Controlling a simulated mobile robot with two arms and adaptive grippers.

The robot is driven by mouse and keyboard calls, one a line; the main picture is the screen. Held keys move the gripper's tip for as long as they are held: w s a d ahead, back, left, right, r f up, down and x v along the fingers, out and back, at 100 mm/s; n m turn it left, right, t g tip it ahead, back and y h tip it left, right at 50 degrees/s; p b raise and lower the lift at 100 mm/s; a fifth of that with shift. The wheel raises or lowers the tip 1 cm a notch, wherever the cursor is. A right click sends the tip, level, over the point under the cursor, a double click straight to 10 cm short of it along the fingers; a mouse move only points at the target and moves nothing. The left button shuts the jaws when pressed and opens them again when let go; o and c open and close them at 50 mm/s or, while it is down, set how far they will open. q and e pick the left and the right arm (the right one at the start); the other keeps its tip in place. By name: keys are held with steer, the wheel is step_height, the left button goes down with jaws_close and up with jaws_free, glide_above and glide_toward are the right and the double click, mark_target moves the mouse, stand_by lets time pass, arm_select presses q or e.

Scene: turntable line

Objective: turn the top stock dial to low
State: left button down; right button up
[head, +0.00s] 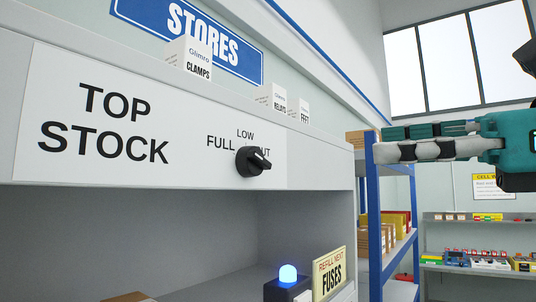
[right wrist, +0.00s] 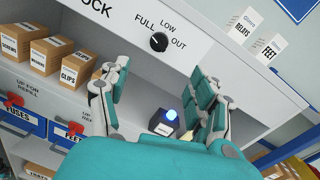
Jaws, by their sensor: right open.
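The top stock dial (head: 252,161) is a black knob on the white TOP STOCK panel (head: 104,185), with FULL, LOW and OUT lettered around it. Its pointer is turned to the right, towards OUT, and the knob covers part of that word. The dial also shows in the right wrist view (right wrist: 159,42), ahead of the fingers. My right gripper (head: 378,143) is to the right of the dial in the head view, apart from it. Its fingers are spread and empty in the right wrist view (right wrist: 160,72). My left gripper is out of view.
Small white boxes (head: 188,58) stand on the ledge above the panel. Below the dial is an open shelf bay with a blue lamp (head: 288,274) and a FUSES card (head: 329,273). A blue-post rack (head: 374,230) stands right of the cabinet.

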mark_target(265, 159)
steer(key=p+x, duration=0.5)
steer(key=x, duration=1.1)
steer(key=shift+w+a+p, duration=0.2)
steer(key=shift+p, duration=0.2)
